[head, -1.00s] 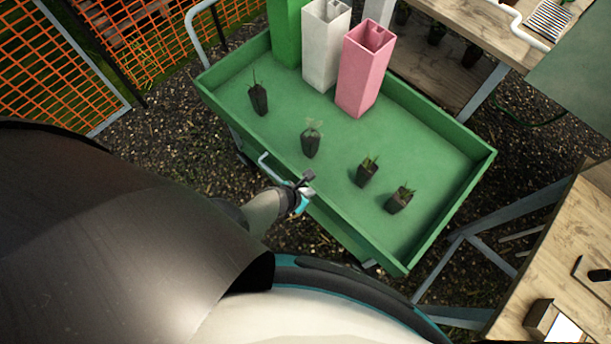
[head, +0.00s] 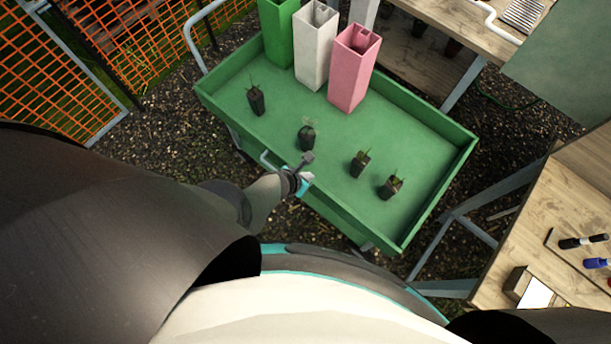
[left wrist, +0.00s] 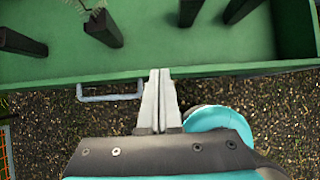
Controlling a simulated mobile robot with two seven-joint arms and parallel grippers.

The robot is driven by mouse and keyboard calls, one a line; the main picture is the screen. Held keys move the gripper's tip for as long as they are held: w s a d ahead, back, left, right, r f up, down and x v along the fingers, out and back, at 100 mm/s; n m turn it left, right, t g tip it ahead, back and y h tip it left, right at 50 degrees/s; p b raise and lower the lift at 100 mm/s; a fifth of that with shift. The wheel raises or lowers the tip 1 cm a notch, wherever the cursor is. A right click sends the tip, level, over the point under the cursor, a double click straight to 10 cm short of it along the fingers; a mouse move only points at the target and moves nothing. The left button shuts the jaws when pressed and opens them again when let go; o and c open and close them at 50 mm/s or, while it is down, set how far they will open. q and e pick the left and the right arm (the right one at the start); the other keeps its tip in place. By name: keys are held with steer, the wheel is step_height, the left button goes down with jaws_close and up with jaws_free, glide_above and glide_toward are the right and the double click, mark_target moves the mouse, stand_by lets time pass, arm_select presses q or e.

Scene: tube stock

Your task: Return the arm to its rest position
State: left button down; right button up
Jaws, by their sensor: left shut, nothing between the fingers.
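My left gripper (head: 308,168) is over the near edge of the green cart tray (head: 428,186) in the head view. In the left wrist view its fingers (left wrist: 158,80) are pressed together, with nothing between them. Several small black plant pots stand apart in the tray: one at the left (head: 256,101), one near the gripper (head: 306,137), and others to the right (head: 360,163) (head: 391,187). The gripper appears clear of the pots. My right gripper is not in view.
White (head: 313,50), pink (head: 352,72) and green (head: 278,30) tall square tubes stand at the tray's back. A wooden bench (head: 520,245) with small items is at the right. Orange mesh fencing (head: 70,75) is at the left. Gravel surrounds the cart.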

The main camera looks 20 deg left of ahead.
arm_select(q)
steer(key=shift+r, duration=0.25)
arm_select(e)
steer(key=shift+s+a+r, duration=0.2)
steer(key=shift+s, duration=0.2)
arm_select(q)
steer(key=s+a+f+m+g+y+b, duration=0.1)
steer(key=s+a+f+m+b, duration=0.2)
steer(key=s+f+m+b, duration=0.4)
steer(key=s+a+f+m+g+b, duration=0.2)
steer(key=s+f+m+b, duration=0.6)
steer(key=s+f+m, duration=0.5)
steer(key=s+a+f+m+g+y+b, duration=0.1)
steer(key=s+a+f+m+b, duration=0.3)
steer(key=s+f+m+b, duration=0.4)
step_height(320, 180, down, 2)
steer(key=s+m+g, duration=0.1)
steer(key=s+m, duration=0.1)
steer(key=m, duration=0.3)
steer(key=shift+s+m+y, duration=0.3)
steer(key=shift+m, duration=0.1)
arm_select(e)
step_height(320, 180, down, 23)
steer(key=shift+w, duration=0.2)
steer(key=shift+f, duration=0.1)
